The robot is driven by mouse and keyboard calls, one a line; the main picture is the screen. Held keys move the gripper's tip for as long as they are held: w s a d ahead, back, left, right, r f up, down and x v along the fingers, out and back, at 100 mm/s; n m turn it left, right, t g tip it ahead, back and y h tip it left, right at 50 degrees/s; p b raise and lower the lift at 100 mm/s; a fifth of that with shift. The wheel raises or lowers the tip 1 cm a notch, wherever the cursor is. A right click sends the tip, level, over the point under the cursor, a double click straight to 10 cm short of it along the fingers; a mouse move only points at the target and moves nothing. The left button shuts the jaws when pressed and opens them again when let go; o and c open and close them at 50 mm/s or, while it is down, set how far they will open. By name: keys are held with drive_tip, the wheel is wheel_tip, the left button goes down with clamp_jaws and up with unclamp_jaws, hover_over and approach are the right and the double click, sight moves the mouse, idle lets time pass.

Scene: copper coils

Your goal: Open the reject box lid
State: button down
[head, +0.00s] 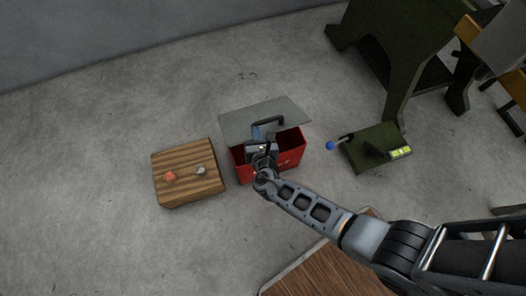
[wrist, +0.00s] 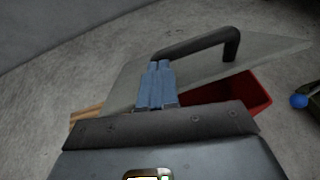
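The reject box (head: 290,157) is a red box on the floor, and its red inside also shows in the wrist view (wrist: 250,92). Its flat grey lid (head: 240,119) is raised and tilted back, leaving the front of the box open. The lid also fills the middle of the wrist view (wrist: 265,58). A black handle (wrist: 205,44) stands on the lid. My gripper (wrist: 158,66) has its blue fingers side by side with no clear gap, at the left end of the handle. That end's leg is hidden behind them. In the head view, my gripper (head: 257,130) is over the box opening.
A wooden block (head: 188,188) with a copper-coloured piece (head: 169,177) and a grey round piece (head: 200,170) is left of the box. A green device (head: 375,150) with a blue-knobbed lever (head: 331,146) is at the right. Wooden boards (head: 325,272) are in front. Floor behind is clear.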

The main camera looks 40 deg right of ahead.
drive_tip(key=w+d+r+g+p, duration=0.1)
drive_tip(key=w+r+p, duration=0.1)
drive_tip(key=w, duration=0.4)
drive_tip(key=w+d+r+g+p, duration=0.1)
drive_tip(key=w+d+r+p, duration=0.1)
drive_tip(key=w+r, duration=0.3)
drive_tip(key=w+d+r+y+p, duration=0.1)
drive_tip(key=w+d+r+p, duration=0.1)
drive_tip(key=w, duration=0.6)
drive_tip(key=shift+r+g+p, duration=0.4)
drive_tip(key=shift+r+p, duration=0.1)
drive_tip(key=shift+r, duration=0.2)
drive_tip(key=shift+d, duration=0.1)
